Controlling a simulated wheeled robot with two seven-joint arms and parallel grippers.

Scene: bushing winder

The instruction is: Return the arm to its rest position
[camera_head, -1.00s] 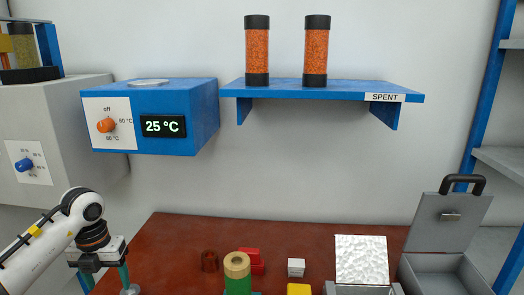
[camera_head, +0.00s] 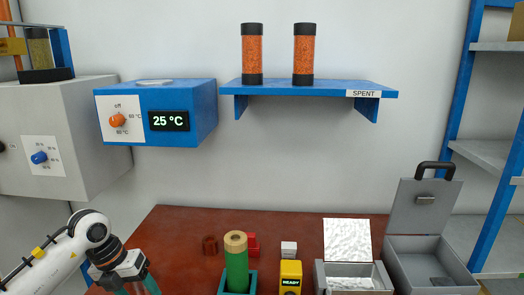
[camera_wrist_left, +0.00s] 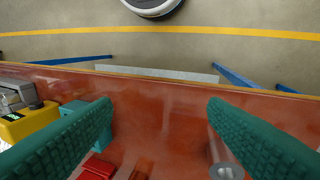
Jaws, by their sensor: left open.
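My left arm comes in from the left in the head view, with its left gripper (camera_head: 137,288) low over the left end of the brown table (camera_head: 180,228). The fingertips are cut off by the lower picture edge. In the left wrist view the two green fingers stand wide apart with nothing between them, so the left gripper (camera_wrist_left: 160,108) is open and empty above the table's edge. My right gripper is in neither view.
On the table are a green cylinder (camera_head: 236,268), a yellow READY box (camera_head: 290,277), small red and white blocks, and open grey boxes (camera_head: 432,262). A blue heater (camera_head: 185,110) and SPENT shelf (camera_head: 310,88) are on the wall. The wrist view shows a metal piece (camera_wrist_left: 226,171) near the right finger.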

